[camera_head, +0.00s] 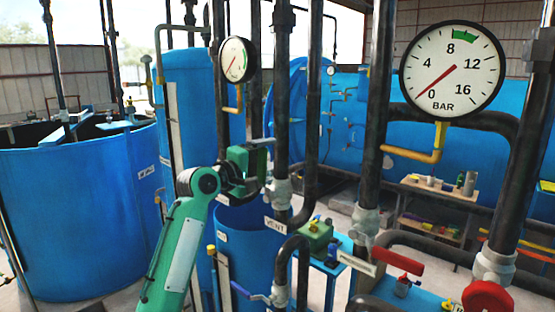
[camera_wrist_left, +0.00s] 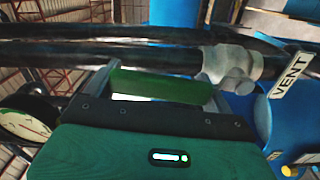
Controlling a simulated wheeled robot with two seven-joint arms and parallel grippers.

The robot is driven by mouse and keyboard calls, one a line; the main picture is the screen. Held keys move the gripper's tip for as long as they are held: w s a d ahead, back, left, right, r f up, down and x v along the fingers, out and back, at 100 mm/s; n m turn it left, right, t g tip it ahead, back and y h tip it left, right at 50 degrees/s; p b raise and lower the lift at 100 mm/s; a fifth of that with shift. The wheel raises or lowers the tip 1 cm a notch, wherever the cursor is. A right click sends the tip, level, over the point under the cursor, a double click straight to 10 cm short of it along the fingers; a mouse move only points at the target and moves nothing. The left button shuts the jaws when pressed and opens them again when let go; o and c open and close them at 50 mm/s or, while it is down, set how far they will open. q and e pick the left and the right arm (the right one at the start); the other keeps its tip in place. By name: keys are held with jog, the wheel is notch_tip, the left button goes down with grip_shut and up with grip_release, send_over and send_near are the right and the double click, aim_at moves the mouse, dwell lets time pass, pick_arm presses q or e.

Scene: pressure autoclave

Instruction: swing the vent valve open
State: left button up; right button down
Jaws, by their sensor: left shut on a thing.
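The vent valve's pale body (camera_head: 279,192) sits on a dark vertical pipe in the middle of the head view, above a white VENT tag (camera_head: 276,227). In the left wrist view the pale valve body (camera_wrist_left: 232,66) and the VENT tag (camera_wrist_left: 291,75) are at the right. My left gripper (camera_head: 266,163) is beside this pipe, just above the valve body. In the left wrist view its grey fingers stand on both sides of the green valve handle (camera_wrist_left: 155,87), which lies along the pipe. The gripper is shut on this handle. My right gripper is not in view.
A large gauge (camera_head: 453,69) at the upper right points near 0 bar. A smaller gauge (camera_head: 236,60) is above my left gripper. Dark pipes stand close around it. A red lever (camera_head: 398,261) and a red handwheel (camera_head: 487,298) are at lower right. A blue open tank (camera_head: 75,220) stands left.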

pick_arm(q)
jog(key=shift+w+a+n+p, duration=0.4)
jog(key=shift+w+a+n, duration=0.1)
jog(key=shift+n, duration=0.3)
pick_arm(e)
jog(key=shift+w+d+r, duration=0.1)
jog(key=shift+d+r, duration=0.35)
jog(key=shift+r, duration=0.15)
pick_arm(q)
jog(key=o, duration=1.2)
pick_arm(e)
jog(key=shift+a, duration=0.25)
pick_arm(q)
jog(key=shift+a+f, duration=0.1)
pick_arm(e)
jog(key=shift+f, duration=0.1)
